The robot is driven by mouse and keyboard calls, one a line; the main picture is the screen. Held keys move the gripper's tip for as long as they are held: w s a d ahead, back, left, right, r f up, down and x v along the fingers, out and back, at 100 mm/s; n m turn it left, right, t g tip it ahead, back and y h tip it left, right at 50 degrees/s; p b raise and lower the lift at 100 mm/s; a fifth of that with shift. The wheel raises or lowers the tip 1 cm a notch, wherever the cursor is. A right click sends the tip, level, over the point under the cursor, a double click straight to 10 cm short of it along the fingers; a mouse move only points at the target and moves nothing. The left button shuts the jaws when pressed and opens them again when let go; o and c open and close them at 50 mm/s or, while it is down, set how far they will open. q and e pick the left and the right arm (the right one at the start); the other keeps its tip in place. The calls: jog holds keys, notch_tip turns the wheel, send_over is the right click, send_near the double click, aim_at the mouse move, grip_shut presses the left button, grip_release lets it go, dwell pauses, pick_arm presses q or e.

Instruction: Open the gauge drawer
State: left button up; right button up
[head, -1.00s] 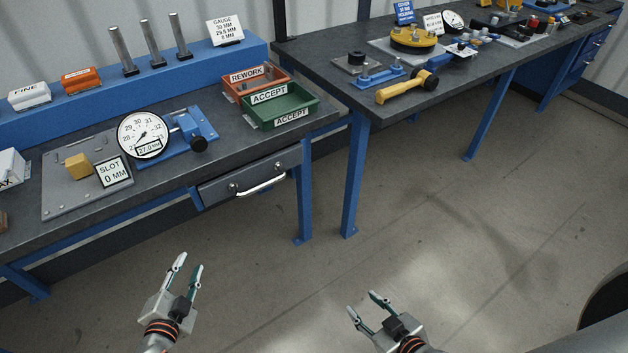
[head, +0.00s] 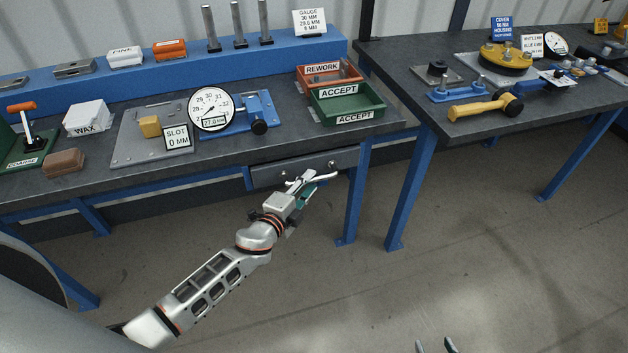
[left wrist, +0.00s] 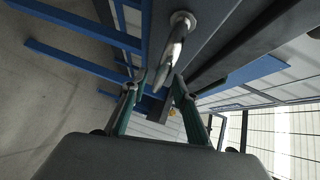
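The gauge drawer (head: 273,176) is a dark grey front under the left bench top and looks closed. Its pale bar handle (head: 325,178) is partly hidden by my left gripper (head: 308,183), which is at the handle. In the left wrist view the handle (left wrist: 176,42) runs down between the two fingertips of the left gripper (left wrist: 158,82). The fingers are apart, and I cannot tell whether either touches the bar. Only the fingertips of my right gripper (head: 434,346) show at the bottom edge of the head view; they are apart and empty.
On the bench above are a dial gauge (head: 210,108) on a blue stand, a green ACCEPT tray (head: 345,105) and an orange REWORK tray (head: 312,73). Blue legs (head: 352,205) stand right of the drawer. The floor (head: 330,300) in front is clear.

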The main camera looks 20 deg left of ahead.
pick_arm(q)
jog(key=shift+x, duration=1.25)
pick_arm(e)
jog(key=shift+d+f, duration=0.1)
jog(key=shift+f, duration=0.15)
pick_arm(q)
grip_shut()
pick_arm(e)
jog(key=shift+s, duration=0.1)
